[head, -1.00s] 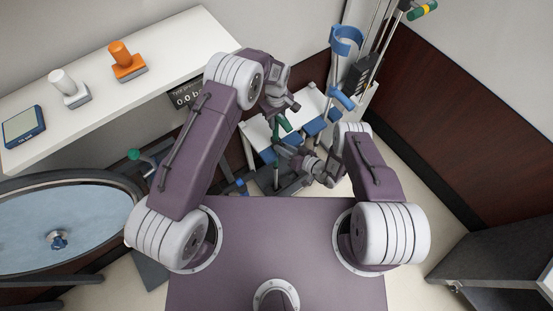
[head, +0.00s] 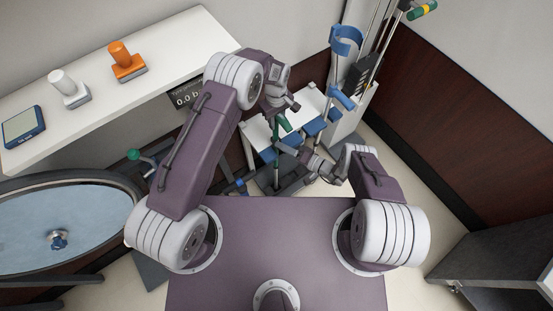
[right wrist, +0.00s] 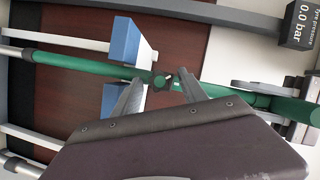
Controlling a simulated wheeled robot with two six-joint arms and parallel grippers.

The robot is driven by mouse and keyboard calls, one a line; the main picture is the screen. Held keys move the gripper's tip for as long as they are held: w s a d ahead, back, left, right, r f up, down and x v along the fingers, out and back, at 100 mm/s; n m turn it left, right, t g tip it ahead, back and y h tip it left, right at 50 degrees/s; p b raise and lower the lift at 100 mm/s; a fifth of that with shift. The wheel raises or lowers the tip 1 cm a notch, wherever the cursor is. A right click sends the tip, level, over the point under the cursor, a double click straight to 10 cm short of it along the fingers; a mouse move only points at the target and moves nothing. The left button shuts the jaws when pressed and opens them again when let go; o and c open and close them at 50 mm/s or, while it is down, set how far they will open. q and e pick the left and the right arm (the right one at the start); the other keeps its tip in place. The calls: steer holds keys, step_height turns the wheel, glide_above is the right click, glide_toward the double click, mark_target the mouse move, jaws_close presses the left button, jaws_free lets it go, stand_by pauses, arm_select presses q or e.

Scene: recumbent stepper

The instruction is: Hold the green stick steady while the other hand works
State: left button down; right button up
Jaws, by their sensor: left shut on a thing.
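In the right wrist view the stick (right wrist: 80,66) runs across the picture from left to right, with a dark green knob-like joint (right wrist: 162,81) near the middle. My right gripper (head: 289,148) is lower, close to the stick. In the right wrist view its two fingers (right wrist: 160,90) are apart, either side of the joint. I cannot tell whether they touch it.
A blue-cuffed crutch (head: 346,42) stands at the back right. Blue blocks (head: 316,127) and a white panel (head: 258,133) are beside the grippers. A white shelf (head: 100,98) holds an orange-handled and a white-handled object. A round blue-topped trampoline-like thing (head: 100,215) is at left.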

steer(key=v, duration=1.2)
steer(key=shift+c, duration=0.7)
steer(key=w+a+f+n+h, duration=0.1)
steer(key=w+a+n, duration=0.2)
steer(key=w+a, duration=0.3)
steer(key=a, duration=0.4)
steer(key=shift+w+f+h, duration=0.2)
steer(key=shift+f+h, duration=0.1)
steer(key=shift+h, duration=0.1)
